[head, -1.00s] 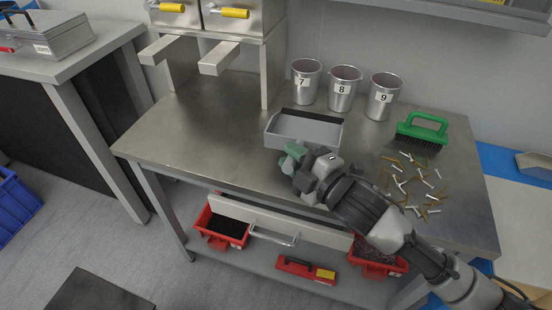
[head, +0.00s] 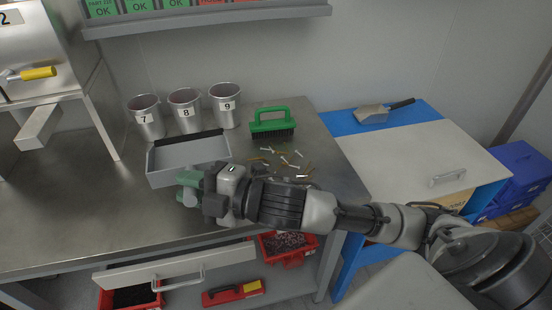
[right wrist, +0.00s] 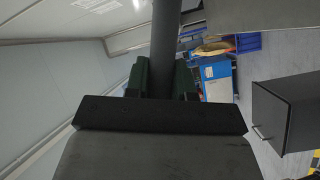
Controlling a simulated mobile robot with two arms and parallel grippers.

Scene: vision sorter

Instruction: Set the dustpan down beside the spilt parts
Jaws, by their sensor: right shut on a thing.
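The grey dustpan (head: 188,158) with a dark back edge is over the steel table, in front of the numbered cups. My right gripper (head: 190,187) is shut on its handle. In the right wrist view the dark handle (right wrist: 165,45) runs between the green fingers (right wrist: 163,80), with the pan (right wrist: 160,158) below. I cannot tell whether the pan touches the table. The spilt parts (head: 282,160), small white and brass-coloured pieces, lie to the right of the pan, apart from it. My right forearm passes close in front of them. My left gripper is out of view.
A green-handled brush (head: 271,125) stands behind the parts. Metal cups 7 (head: 146,118), 8 (head: 186,110) and 9 (head: 225,106) stand behind the pan. A narrow strip of steel table (head: 240,150) is bare between pan and parts. A blue-edged bench (head: 400,150) adjoins at the right.

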